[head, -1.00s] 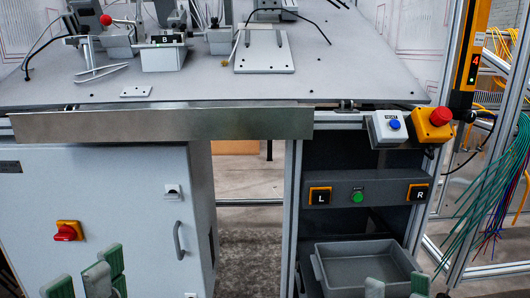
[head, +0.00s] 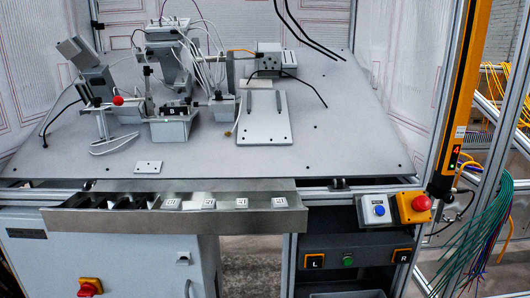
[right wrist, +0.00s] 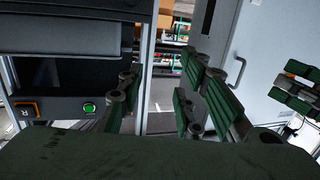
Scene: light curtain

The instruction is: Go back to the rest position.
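My right gripper (right wrist: 160,88) shows in the right wrist view. Its green-padded fingers stand apart with nothing between them. Another set of green-padded fingers at the right edge of that view looks like my left gripper (right wrist: 297,88); it is partly cut off, and its opening is unclear. Neither gripper shows in the head view. The grey worktable (head: 335,140) carries its fixtures, and the long metal tray (head: 100,222) below its front edge holds several white labelled pieces and dark pieces.
A yellow box with a red button (head: 414,207) and a grey box with a blue button (head: 375,210) sit at the table's front right. Below is a panel with a green button (head: 347,260). A white cabinet (head: 130,265) stands at lower left. A yellow post (head: 463,100) stands at right.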

